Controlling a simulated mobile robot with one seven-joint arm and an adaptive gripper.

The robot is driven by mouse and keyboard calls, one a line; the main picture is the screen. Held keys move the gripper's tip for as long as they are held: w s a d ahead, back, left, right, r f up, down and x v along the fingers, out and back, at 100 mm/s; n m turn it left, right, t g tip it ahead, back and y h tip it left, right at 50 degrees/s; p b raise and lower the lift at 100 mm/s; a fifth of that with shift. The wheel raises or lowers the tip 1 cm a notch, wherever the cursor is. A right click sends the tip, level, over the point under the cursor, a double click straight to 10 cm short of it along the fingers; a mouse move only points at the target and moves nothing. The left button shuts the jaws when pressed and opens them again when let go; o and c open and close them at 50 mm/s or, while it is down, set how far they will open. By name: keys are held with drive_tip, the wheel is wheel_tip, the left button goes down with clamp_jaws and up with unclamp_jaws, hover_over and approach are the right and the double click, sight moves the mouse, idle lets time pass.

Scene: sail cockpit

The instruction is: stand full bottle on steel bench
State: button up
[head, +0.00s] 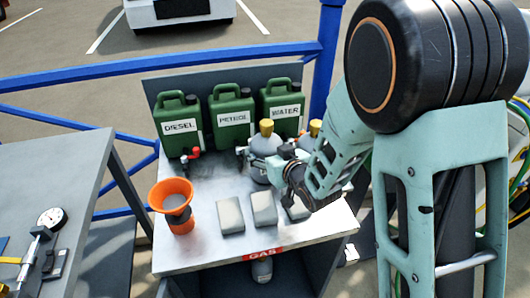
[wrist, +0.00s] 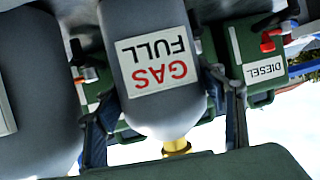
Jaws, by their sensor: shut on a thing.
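The full bottle (wrist: 160,60) is a grey gas bottle with a white label reading GAS FULL, upside down in the wrist view, and a yellow valve. In the head view the grey bottle (head: 266,145) with its yellow top is at the back middle of the steel bench (head: 205,252). My gripper (head: 268,168) is shut around its body, one finger on each side in the wrist view (wrist: 165,115). My arm hides part of the bottle. I cannot tell whether its base touches the bench top.
Another grey bottle (wrist: 35,85) stands close beside it; its yellow top (head: 315,128) shows behind my arm. Green cans labelled DIESEL (head: 180,124), PETROL (head: 233,118) and WATER (head: 281,108) line the back. An orange funnel (head: 171,196) and grey blocks (head: 230,215) occupy the front.

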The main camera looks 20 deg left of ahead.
drive_tip(key=shift+r, duration=0.25)
drive_tip(key=shift+f, duration=0.15)
drive_tip(key=o, duration=1.7)
drive_tip(key=shift+s+d+f, duration=0.1)
